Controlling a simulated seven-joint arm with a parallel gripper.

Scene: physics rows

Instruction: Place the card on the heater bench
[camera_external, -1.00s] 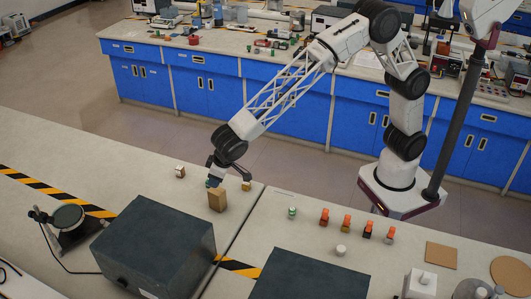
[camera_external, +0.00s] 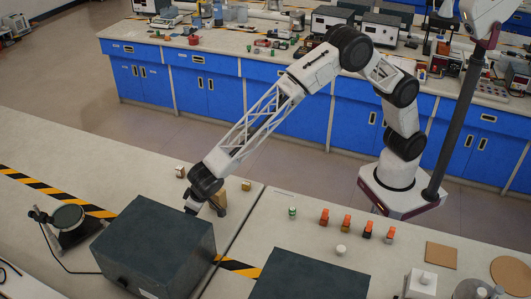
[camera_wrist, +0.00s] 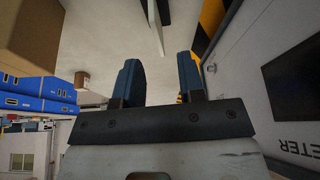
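My gripper (camera_external: 203,209) is low beside the back edge of a large dark grey box (camera_external: 155,235). In the wrist view its two dark blue fingers (camera_wrist: 159,82) stand apart, with nothing visible gripped between them. A meter face with a black panel (camera_wrist: 295,80) is close on the right there. No card can be clearly identified; a flat brown square (camera_external: 441,255) lies on the right bench. I cannot tell which surface is the heater bench. A tan block (camera_external: 220,199) stands just behind my gripper, partly hidden; it also shows large at upper left in the wrist view (camera_wrist: 30,35).
Small cubes (camera_external: 180,171) (camera_external: 246,185) stand near my gripper. A round device on a stand (camera_external: 68,218) is at the left. Several orange-topped bottles (camera_external: 346,223) and a second dark box (camera_external: 310,275) are on the right bench. The left bench surface (camera_external: 90,160) is mostly clear.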

